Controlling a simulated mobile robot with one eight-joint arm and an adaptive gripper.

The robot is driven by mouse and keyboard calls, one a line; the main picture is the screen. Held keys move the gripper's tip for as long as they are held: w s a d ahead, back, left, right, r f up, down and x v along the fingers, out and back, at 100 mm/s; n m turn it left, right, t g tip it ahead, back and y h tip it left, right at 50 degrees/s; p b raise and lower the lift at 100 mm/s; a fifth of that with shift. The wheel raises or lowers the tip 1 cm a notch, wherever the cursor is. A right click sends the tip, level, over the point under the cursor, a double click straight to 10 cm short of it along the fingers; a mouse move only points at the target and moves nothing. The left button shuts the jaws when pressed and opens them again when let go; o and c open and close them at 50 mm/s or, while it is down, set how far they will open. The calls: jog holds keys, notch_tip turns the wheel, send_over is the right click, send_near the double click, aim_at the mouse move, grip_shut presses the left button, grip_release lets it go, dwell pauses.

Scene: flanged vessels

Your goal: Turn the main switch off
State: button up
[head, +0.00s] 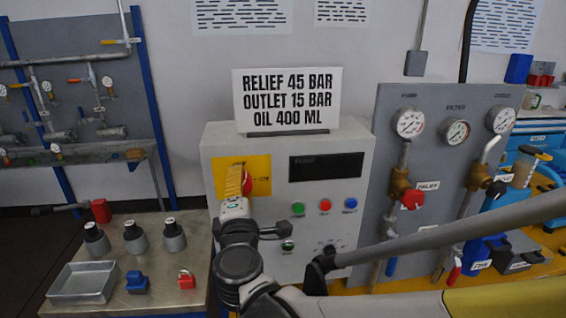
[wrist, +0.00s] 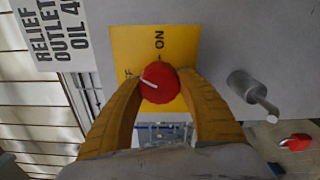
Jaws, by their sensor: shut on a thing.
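The main switch is a red round knob (wrist: 159,82) on a yellow plate (wrist: 185,45) on the grey control box. In the wrist view the plate reads ON at top, and part of another word ending in F shows at the knob's upper left. The knob's white line slants toward that partial word. My gripper (wrist: 161,88) is shut on the knob, one yellow finger on each side. In the head view my gripper (head: 240,180) hides most of the knob; a red edge (head: 248,187) shows beside the fingers.
The control box (head: 355,150) also carries a dark display (head: 326,167) and several push buttons. A sign (head: 287,100) stands on top. A bench at left holds a metal tray (head: 83,284), weights and a red padlock (head: 186,279). A gauge panel (head: 450,100) stands at right.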

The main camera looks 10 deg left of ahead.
jog(key=n, duration=0.5)
jog(key=shift+n, duration=0.4)
dwell(0.4)
jog(key=o, duration=1.2)
jog(key=v, duration=1.2)
jog(key=shift+f, duration=0.1)
